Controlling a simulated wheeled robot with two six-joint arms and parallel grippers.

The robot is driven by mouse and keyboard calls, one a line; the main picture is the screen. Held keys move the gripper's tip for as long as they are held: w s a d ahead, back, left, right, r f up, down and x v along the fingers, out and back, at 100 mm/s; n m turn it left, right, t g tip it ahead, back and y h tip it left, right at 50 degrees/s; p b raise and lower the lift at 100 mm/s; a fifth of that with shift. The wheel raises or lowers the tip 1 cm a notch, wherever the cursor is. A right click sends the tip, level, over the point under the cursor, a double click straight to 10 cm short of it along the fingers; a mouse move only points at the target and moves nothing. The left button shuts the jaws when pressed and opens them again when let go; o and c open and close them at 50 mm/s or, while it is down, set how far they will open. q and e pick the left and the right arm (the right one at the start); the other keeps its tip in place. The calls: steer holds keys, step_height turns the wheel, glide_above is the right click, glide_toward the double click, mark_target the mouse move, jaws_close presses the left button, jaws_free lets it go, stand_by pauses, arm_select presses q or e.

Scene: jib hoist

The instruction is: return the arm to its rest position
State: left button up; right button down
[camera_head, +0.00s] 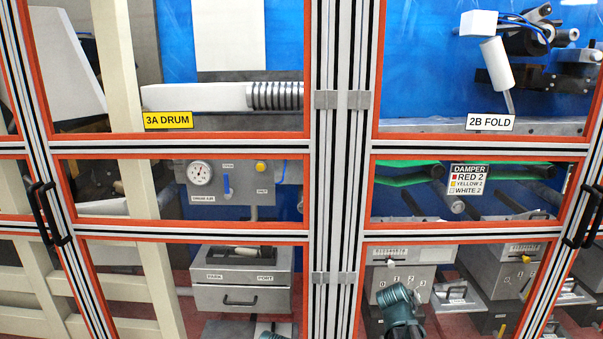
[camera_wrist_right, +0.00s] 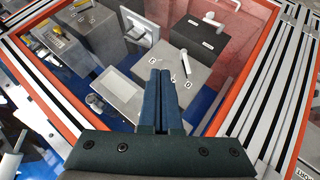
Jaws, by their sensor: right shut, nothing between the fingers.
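My right arm (camera_head: 397,298) comes in at the bottom of the head view, right of centre. Its teal joint is in front of the lower right window, over the grey boxes there, and its fingers cannot be made out in that view. In the right wrist view my right gripper (camera_wrist_right: 160,73) is shut, its two dark blue fingers side by side with nothing between them. They point at a grey box (camera_wrist_right: 180,70) marked with digits inside a red-edged window frame. Whether the fingertips touch anything cannot be told.
Aluminium posts (camera_head: 340,180) and red-edged frames surround the windows. Black handles (camera_head: 48,215) stick out at both sides. Behind are a drawer box (camera_head: 240,298), a round gauge (camera_head: 200,173), a DAMPER sign (camera_head: 468,179), and labels 3A DRUM (camera_head: 168,120) and 2B FOLD (camera_head: 490,122).

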steer(key=s+a+f+n+g+y, duration=0.1)
steer(key=s+a+f+g+y, duration=0.1)
steer(key=s+a, duration=1)
steer(key=s+a+f+n+g+y, duration=0.1)
steer(key=s+a+f+g+y, duration=0.2)
steer(key=s+a, duration=1)
steer(key=a+f+g, duration=0.1)
steer(key=a+g, duration=0.1)
steer(key=a, duration=0.1)
steer(key=shift+a+f+n+p, duration=0.15)
steer(key=shift+f+n+p, duration=0.15)
steer(key=shift+p, duration=0.05)
